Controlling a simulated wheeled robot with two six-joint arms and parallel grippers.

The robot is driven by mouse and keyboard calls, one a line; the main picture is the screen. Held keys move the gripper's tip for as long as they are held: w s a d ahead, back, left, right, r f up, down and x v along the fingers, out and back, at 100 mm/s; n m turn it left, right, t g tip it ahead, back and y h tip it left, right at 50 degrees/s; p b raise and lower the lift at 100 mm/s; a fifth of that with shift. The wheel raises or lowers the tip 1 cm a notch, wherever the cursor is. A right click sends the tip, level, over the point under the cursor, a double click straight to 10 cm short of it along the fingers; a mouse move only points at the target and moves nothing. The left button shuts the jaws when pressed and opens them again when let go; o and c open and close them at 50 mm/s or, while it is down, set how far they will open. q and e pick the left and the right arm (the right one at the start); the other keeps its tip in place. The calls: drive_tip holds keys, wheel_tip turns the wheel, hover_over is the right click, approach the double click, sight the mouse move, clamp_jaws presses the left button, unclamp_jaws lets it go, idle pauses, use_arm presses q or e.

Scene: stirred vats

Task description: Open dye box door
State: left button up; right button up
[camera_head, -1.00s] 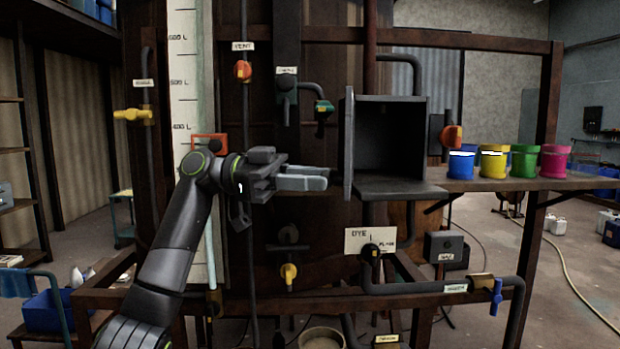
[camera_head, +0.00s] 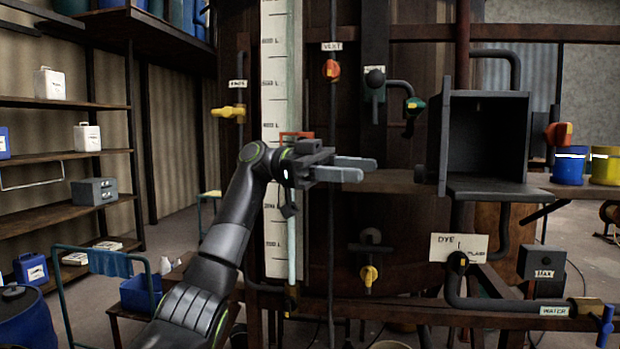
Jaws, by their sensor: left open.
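The dye box (camera_head: 489,140) is a dark grey open-fronted box right of centre, and its empty inside shows. A "DYE" label (camera_head: 458,248) is below the box. My left gripper (camera_head: 362,168) is open and empty, pointing right, left of the door and apart from it. My right gripper does not show.
A shelf with a blue pot (camera_head: 570,165) and a yellow pot (camera_head: 606,165) runs right of the box. A green-handled valve (camera_head: 414,105) and an orange valve (camera_head: 331,69) are above my gripper. A yellow valve (camera_head: 369,274) is below. A tall scale (camera_head: 276,70) stands behind my arm.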

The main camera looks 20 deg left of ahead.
use_arm(q)
drive_tip(key=a+b, duration=0.1)
drive_tip(key=a, duration=0.8)
drive_tip(key=shift+w, duration=0.4)
